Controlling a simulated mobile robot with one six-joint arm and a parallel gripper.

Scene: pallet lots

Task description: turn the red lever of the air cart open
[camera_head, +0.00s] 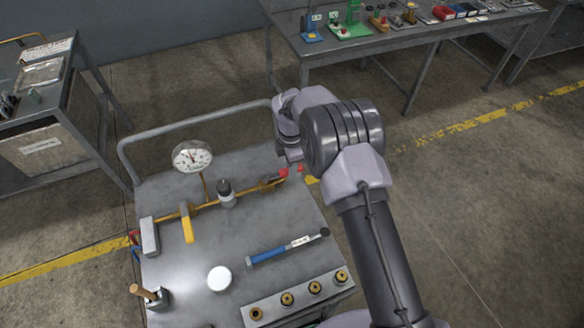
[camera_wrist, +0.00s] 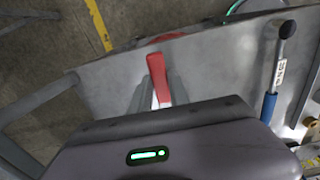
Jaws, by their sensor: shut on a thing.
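The air cart (camera_head: 210,255) is a grey metal-topped cart with a brass pipe (camera_head: 205,205) along its far side. The red lever (camera_head: 284,173) is at the right end of that pipe, largely hidden by my gripper in the head view. In the wrist view the red lever (camera_wrist: 158,76) runs up between the two grey fingers of my gripper (camera_wrist: 160,92), which is shut on it. A yellow lever (camera_head: 187,224) sits further left on the same pipe and points towards the near side. A round dial gauge (camera_head: 192,156) stands above the pipe.
On the cart top lie a blue-handled tool (camera_head: 267,256), a white round piece (camera_head: 219,278), a wooden-handled tool (camera_head: 145,292) and a block with several brass fittings (camera_head: 300,295). A workbench (camera_head: 390,42) stands behind; another table (camera_head: 52,120) is at left.

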